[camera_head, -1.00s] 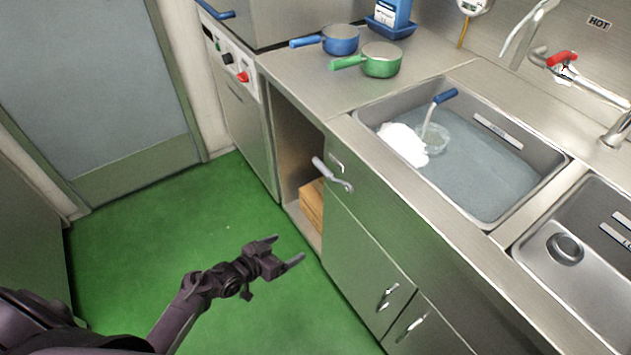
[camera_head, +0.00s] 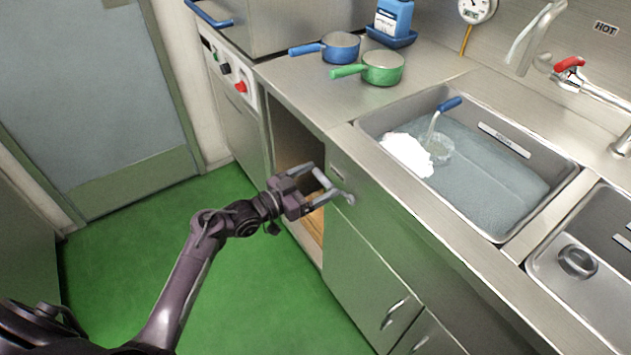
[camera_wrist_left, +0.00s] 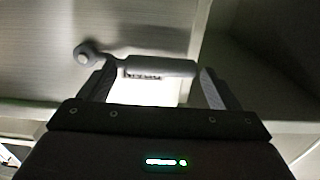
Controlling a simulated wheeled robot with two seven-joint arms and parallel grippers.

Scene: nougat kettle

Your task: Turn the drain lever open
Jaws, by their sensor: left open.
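The drain lever (camera_head: 342,193), a short grey handle on a round pivot, sticks out from the cabinet front below the sink's left end. My left gripper (camera_head: 317,183) is open at the lever, its fingers reaching toward the cabinet. In the left wrist view the lever's thick grip (camera_wrist_left: 160,66) lies crosswise at the fingertips of my left gripper (camera_wrist_left: 158,80). Its round pivot end (camera_wrist_left: 83,54) is beyond the left finger. I cannot tell whether the fingers touch the lever. My right gripper is not in view.
An open cabinet bay (camera_head: 288,140) lies left of the lever. The sink (camera_head: 545,205) holds water, a white mass and a blue-handled scoop (camera_head: 449,104). A blue pan (camera_head: 341,46) and green pan (camera_head: 384,68) stand on the counter. The green floor (camera_head: 250,300) is clear.

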